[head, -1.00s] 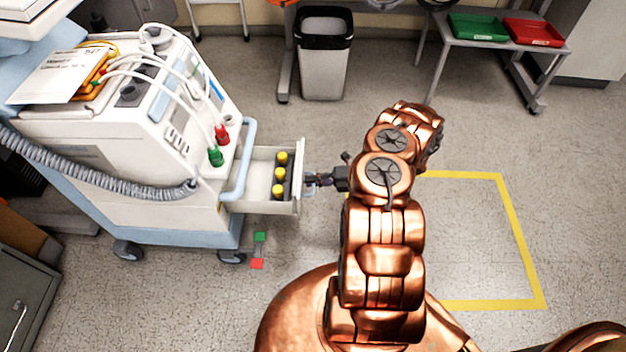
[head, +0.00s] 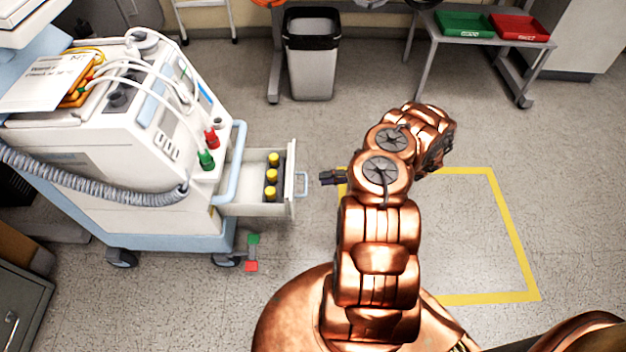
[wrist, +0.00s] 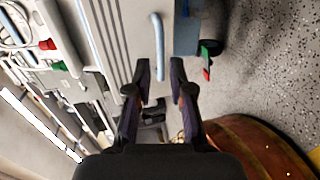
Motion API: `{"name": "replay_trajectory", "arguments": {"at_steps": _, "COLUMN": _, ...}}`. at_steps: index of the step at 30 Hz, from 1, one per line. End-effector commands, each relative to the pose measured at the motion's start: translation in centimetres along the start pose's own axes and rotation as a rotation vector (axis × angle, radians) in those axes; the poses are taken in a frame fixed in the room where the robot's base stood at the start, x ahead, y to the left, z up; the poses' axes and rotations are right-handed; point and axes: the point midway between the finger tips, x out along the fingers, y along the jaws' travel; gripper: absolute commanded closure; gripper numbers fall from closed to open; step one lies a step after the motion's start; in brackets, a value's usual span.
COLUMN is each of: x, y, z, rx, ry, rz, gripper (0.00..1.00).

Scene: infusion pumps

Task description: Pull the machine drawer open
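The white machine (head: 110,150) stands at the left of the head view. Its drawer (head: 250,209) is pulled out to the right, with yellow-capped vials (head: 271,176) inside. The light-blue drawer handle (head: 303,183) is on the drawer's front. In the wrist view the handle (wrist: 157,45) shows on the white front panel, beyond my fingertips. My gripper (head: 322,177) is to the right of the handle, with a small gap between them.
A grey bin (head: 312,60) stands at the back. A table (head: 480,39) with a green tray (head: 465,24) and a red tray (head: 520,26) is at the back right. A yellow floor outline (head: 515,235) marks clear floor at the right. A red-and-green pedal (head: 252,254) lies below the drawer.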

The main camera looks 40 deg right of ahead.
Motion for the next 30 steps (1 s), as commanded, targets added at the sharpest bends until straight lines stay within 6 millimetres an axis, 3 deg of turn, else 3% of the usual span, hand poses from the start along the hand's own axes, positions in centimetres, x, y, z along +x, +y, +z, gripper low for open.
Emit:
{"name": "replay_trajectory", "arguments": {"at_steps": 3, "x": -2.0, "y": -0.1, "z": 0.1, "rx": -0.001, "ry": -0.003, "rz": -0.004, "gripper": 0.79}}
{"name": "replay_trajectory", "arguments": {"at_steps": 10, "x": -4.1, "y": 0.0, "z": 0.0, "rx": 0.0, "ry": -0.001, "rz": 0.0, "gripper": 0.79}}
{"name": "replay_trajectory", "arguments": {"at_steps": 30, "x": -4.4, "y": 0.1, "z": 0.0, "rx": -0.001, "ry": 0.001, "rz": -0.001, "gripper": 0.79}}
